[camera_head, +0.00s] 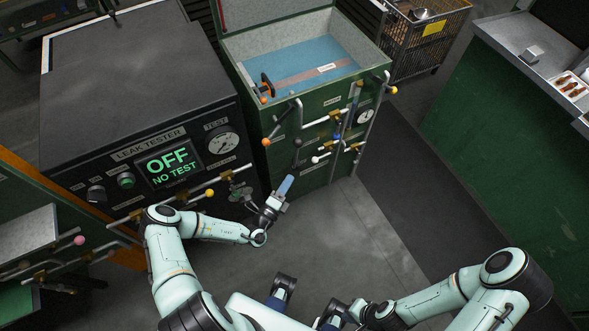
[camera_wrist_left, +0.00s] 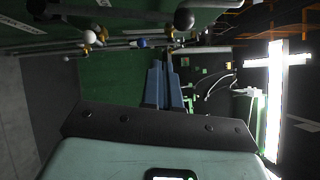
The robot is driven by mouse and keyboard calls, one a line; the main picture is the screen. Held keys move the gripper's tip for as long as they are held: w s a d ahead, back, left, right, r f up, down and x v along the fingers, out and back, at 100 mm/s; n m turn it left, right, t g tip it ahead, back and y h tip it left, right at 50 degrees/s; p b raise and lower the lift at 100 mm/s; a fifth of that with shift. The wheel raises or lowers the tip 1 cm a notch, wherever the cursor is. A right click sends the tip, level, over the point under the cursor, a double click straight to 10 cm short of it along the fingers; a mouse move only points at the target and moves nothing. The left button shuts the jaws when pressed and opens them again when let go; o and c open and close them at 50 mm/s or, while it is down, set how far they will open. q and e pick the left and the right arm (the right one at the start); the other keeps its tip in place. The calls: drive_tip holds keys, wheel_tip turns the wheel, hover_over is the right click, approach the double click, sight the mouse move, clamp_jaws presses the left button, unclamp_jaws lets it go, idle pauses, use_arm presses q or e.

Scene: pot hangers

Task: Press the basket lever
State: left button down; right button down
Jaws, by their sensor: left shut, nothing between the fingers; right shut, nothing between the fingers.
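Several ball-ended levers stick out of the green tank cabinet (camera_head: 318,175); their labels are too small to read, so I cannot tell which is the basket lever. An orange-knobbed lever (camera_head: 267,142) bends down at the front left. A black ball knob (camera_head: 298,142) is right of it and shows large in the left wrist view (camera_wrist_left: 183,18). A white knob (camera_head: 315,160) is lower. My left gripper (camera_head: 287,184) is shut and empty, below the black knob and apart from it; its blue fingers (camera_wrist_left: 164,85) point toward the levers. My right gripper (camera_head: 330,322) is shut low in the picture, partly hidden.
The tank (camera_head: 310,65) is open, with blue water inside. The leak tester (camera_head: 165,160) on the left reads OFF, NO TEST. A wire basket cart (camera_head: 425,45) stands behind right and a green bench (camera_head: 510,130) at right. The floor between (camera_head: 350,225) is clear.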

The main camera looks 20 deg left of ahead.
use_arm(q)
drive_tip(key=shift+s, duration=1.6)
drive_tip(key=shift+d, duration=0.1)
use_arm(e)
drive_tip(key=shift+d, duration=0.1)
